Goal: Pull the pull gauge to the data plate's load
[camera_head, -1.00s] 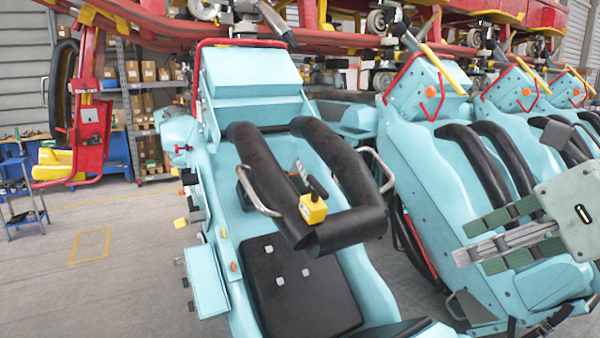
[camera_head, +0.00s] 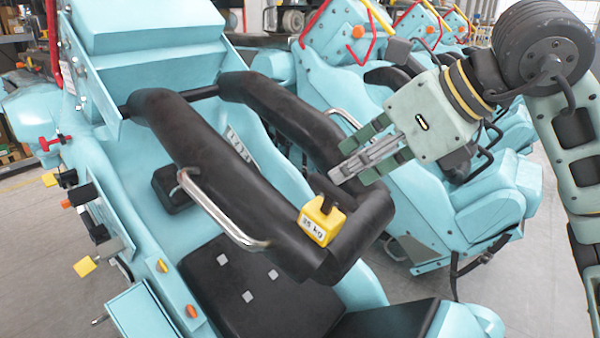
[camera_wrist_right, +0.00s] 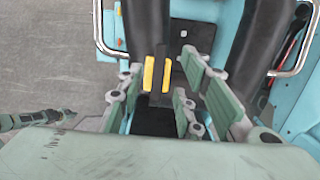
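The pull gauge appears to be the yellow block (camera_head: 320,222) with a black handle on top. Its white label reads "35 kg". It sits on the front end of the black padded restraint (camera_head: 185,125) of the nearest seat. My right gripper (camera_head: 338,172) is just above and right of the handle, pointing down-left, its fingers apart and empty. In the right wrist view the open fingers (camera_wrist_right: 160,100) have two yellow strips (camera_wrist_right: 157,73) between them, apparently the gauge. No separate data plate can be made out for certain. My left gripper is not seen in the head view.
A chrome grab handle (camera_head: 225,210) curves along the restraint's left side. A pale marked strip (camera_head: 242,148) is on the seat back. More light-blue seats (camera_head: 440,195) stand behind and right. Yellow and red knobs (camera_head: 84,266) stick out at the left. The floor shows at right.

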